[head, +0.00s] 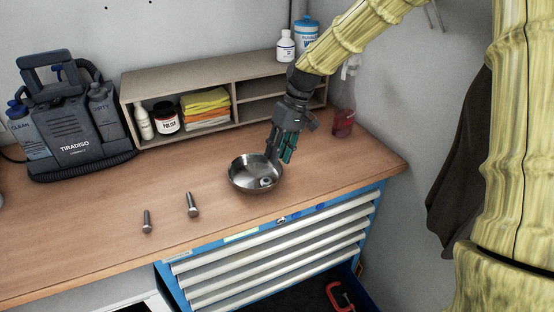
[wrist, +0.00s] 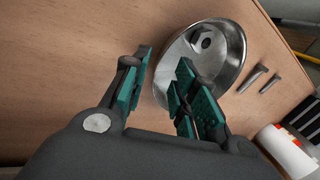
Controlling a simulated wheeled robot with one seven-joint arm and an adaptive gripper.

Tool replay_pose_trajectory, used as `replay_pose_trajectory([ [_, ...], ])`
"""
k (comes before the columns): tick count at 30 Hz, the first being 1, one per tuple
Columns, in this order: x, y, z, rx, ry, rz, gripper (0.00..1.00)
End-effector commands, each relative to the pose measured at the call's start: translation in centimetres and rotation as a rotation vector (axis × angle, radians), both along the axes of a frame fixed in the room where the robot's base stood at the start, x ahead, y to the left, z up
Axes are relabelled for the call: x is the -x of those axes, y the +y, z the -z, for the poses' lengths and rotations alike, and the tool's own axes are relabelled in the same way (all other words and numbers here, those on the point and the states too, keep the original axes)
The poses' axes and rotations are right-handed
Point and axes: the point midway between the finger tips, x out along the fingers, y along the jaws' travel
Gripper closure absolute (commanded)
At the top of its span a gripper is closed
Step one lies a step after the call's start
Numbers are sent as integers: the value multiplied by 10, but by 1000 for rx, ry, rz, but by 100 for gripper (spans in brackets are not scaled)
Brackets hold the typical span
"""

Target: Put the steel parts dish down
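The steel parts dish (head: 243,182) is a round, shiny, shallow bowl. It appears to rest upright on the wooden bench, with a small nut (head: 266,182) inside. My gripper (head: 281,152), with green-padded fingers, is at the dish's right rim. In the wrist view the dish (wrist: 232,60) shows beyond my gripper (wrist: 165,92). The fingers are spread apart, one outside the rim and the other overlapping the bowl's inside. A gap shows between the pads and the rim; nothing is pinched between them.
Two bolts, one nearer the dish (head: 192,205) and one farther left (head: 147,222), lie on the workbench (head: 90,215). A spray bottle (head: 343,118) is at right.

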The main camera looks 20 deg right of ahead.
Motion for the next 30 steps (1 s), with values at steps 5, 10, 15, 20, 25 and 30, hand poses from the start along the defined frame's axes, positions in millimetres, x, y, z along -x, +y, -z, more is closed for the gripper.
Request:
replay_pose_trajectory([
  [5,-3,-10,-26,-1,-4,0,72],
  [10,-5,-20,-55,0,-5,2,72],
  [15,-6,-28,-77,0,-3,1,72],
  [20,-7,-32,-89,1,-1,0,72],
  [25,-7,-33,-92,0,-1,0,72],
  [30,-7,-33,-92,0,0,0,72],
])
